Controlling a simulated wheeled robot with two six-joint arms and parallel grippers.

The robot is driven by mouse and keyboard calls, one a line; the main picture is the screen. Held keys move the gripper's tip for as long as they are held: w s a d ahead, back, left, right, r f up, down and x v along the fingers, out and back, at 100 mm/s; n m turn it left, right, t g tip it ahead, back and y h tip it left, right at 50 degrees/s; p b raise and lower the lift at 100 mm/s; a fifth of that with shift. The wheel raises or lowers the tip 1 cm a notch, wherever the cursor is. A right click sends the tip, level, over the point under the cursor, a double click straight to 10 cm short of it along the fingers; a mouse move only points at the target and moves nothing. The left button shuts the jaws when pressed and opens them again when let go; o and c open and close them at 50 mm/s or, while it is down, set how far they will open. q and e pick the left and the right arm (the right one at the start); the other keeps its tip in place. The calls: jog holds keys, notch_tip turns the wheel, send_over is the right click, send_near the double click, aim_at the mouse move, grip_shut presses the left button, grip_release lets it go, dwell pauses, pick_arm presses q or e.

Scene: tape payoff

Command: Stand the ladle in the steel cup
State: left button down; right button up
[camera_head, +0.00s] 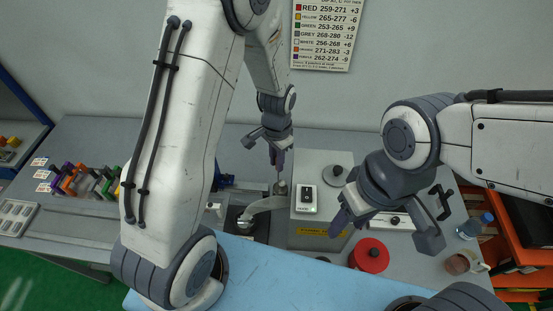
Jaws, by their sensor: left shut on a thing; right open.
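My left gripper (272,150) reaches down behind the bench's middle, at the left edge of a grey box. It is shut on a thin object, which seems to be the ladle (280,188). Only a small steel-coloured part shows below the fingers, so its shape and tilt are hard to tell. I cannot make out the steel cup clearly. My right gripper (390,225) is open and empty, above the front right of the grey box, with its fingers wide apart.
The grey box (318,170) carries a white device (306,199) and a round knob. A pale curved arm (265,205) is left of it. A red round container (370,256), a mug (460,263) and a blue-capped bottle (475,226) stand right. Coloured clips (75,182) stand left.

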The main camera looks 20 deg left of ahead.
pick_arm(q)
notch_tip(320, 180, down, 6)
jog(key=b, duration=0.4)
jog(key=shift+r, duration=0.1)
jog(key=c, duration=0.7)
grip_release()
notch_tip(320, 180, up, 10)
jog(key=shift+r+b, duration=0.25)
jog(key=shift+b, duration=0.85)
